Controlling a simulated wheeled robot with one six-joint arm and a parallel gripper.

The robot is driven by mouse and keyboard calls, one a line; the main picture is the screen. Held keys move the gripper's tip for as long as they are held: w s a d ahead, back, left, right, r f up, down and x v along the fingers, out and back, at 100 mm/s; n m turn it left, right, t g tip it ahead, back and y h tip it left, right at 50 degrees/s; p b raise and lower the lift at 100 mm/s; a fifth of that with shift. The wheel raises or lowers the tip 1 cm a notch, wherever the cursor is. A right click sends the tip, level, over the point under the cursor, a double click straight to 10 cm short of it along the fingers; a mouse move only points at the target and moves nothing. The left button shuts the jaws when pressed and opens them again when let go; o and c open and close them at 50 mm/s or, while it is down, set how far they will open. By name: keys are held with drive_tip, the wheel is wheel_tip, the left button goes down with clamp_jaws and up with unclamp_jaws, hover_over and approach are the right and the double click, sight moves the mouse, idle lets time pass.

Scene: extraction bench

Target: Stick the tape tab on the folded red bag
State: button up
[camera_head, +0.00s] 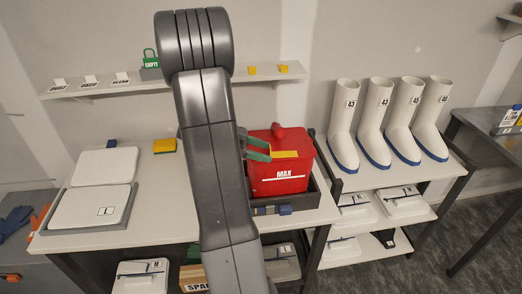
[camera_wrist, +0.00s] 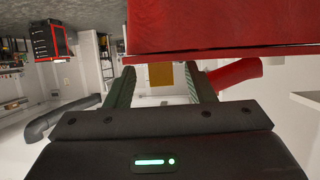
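The red bag (camera_head: 268,183), marked MAX, sits in a dark tray on the bench, with a red rounded piece on its top. In the wrist view red surfaces (camera_wrist: 220,28) fill the upper right. A yellow tab (camera_head: 284,154) shows at the bag's upper front, beyond the green fingertips of my gripper (camera_head: 258,149). In the wrist view my gripper's fingers (camera_wrist: 160,84) stand apart, and a yellow-brown piece (camera_wrist: 160,75) shows between them with pale gaps on both sides. I cannot tell whether the tab touches the bag.
A grey tray (camera_head: 122,217) with white lidded items lies left, and a yellow block (camera_head: 164,145) behind it. A wall shelf (camera_head: 115,87) holds small labelled cards and yellow pieces. White boots (camera_head: 344,120) stand on a rack at right. My arm hides the bench middle.

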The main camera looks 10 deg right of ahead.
drive_tip(key=shift+a, duration=0.1)
drive_tip(key=b+v, duration=0.2)
drive_tip(key=v, duration=1.1)
drive_tip(key=shift+a, duration=0.3)
drive_tip(key=shift+r, duration=0.1)
